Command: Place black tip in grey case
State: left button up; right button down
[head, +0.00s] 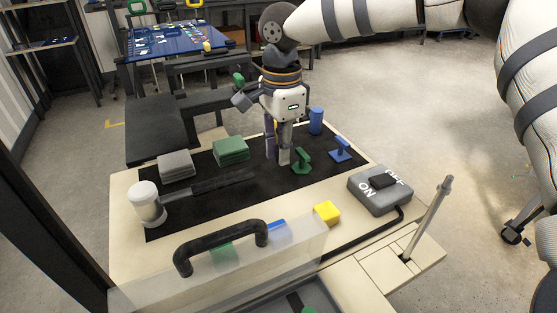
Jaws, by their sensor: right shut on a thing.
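My right gripper (284,160) points straight down over the black mat, near its far edge. Its fingers are closed together, with something held between them that is too small or hidden to make out. No black tip can be picked out. A flat grey case-like block (175,165) lies at the left of the mat, apart from the gripper. A similar green one (231,150) lies between it and the gripper. My left gripper is not in view.
A white-headed mallet (147,204) with a black handle lies along the mat. Green (302,162) and blue (341,151) handled pieces and a blue cylinder (316,120) stand right of the gripper. A switch box (380,190), yellow block (327,212) and clear panel with black handle (220,241) are nearer.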

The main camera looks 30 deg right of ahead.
aim_at(281, 173)
jog(key=shift+f, duration=1.4)
jog(key=shift+s+f, duration=0.1)
jog(key=c, duration=1.5)
grip_release()
jog(key=shift+f, duration=0.1)
jog(key=shift+c, duration=0.2)
